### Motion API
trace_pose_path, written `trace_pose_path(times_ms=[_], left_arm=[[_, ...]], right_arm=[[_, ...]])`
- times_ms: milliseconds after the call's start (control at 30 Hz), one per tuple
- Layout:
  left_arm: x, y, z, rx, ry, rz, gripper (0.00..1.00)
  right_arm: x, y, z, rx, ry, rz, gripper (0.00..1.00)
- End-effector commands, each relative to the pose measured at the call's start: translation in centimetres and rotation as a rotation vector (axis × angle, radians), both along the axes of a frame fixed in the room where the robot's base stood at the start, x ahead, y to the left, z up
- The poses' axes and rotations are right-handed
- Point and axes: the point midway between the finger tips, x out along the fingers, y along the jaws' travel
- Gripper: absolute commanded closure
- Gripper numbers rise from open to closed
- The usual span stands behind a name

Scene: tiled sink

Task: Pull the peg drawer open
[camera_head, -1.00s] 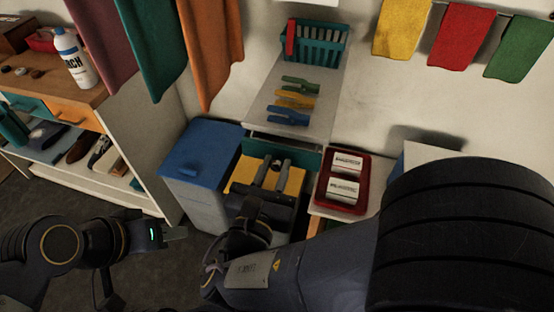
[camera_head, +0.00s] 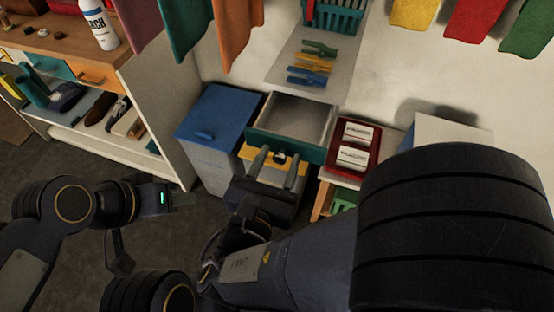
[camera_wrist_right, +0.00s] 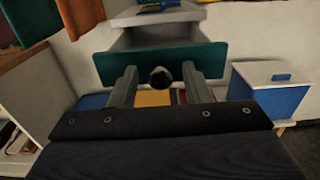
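The peg drawer (camera_head: 293,116) has a teal front and a grey inside. It stands open below the grey counter, and the part of its inside that shows is empty. It also shows in the right wrist view (camera_wrist_right: 205,58). Its dark round knob (camera_wrist_right: 160,77) sits between the two fingers of my right gripper (camera_wrist_right: 158,84), with a gap on each side. My right gripper is open in front of the drawer in the head view (camera_head: 275,160). My left gripper (camera_head: 188,200) is empty, off to the left over the floor; its finger gap is unclear.
Green, yellow and blue pegs (camera_head: 308,68) lie on the counter above the drawer, before a teal basket (camera_head: 335,15). A blue-lidded bin (camera_head: 215,115) stands left of the drawer. A red tray (camera_head: 372,146) with white boxes stands right. A shelf unit (camera_head: 160,90) is further left.

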Motion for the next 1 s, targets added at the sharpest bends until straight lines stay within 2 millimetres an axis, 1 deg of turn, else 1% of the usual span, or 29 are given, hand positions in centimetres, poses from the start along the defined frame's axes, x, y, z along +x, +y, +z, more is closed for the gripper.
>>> trace_pose_path(times_ms=[167, 267, 500, 600, 700, 800, 1000], left_arm=[[0.0, 0.0, 0.0, 0.0, 0.0, 0.0, 0.64], [0.0, 0.0, 0.0, 0.0, 0.0, 0.0, 0.64], [0.0, 0.0, -0.2, 0.0, 0.0, 0.0, 0.64], [0.0, 0.0, -0.3, 0.0, 0.0, 0.0, 0.64], [0.0, 0.0, -0.3, 0.0, 0.0, 0.0, 0.64], [0.0, 0.0, -0.3, 0.0, 0.0, 0.0, 0.64], [0.0, 0.0, -0.3, 0.0, 0.0, 0.0, 0.64]], right_arm=[[-0.1, 0.1, 0.0, 0.0, 0.0, 0.001, 0.56], [-0.9, 0.3, 0.0, 0.001, -0.001, 0.003, 0.56], [-4.8, 1.4, 0.0, 0.001, -0.001, 0.005, 0.56], [-6.2, 1.8, 0.0, 0.001, -0.001, 0.003, 0.56], [-7.1, 2.0, 0.0, 0.0, 0.0, 0.002, 0.56], [-7.5, 2.0, 0.0, -0.001, -0.001, 0.0, 0.56], [-7.6, 2.0, 0.0, 0.0, 0.0, 0.0, 0.56]])
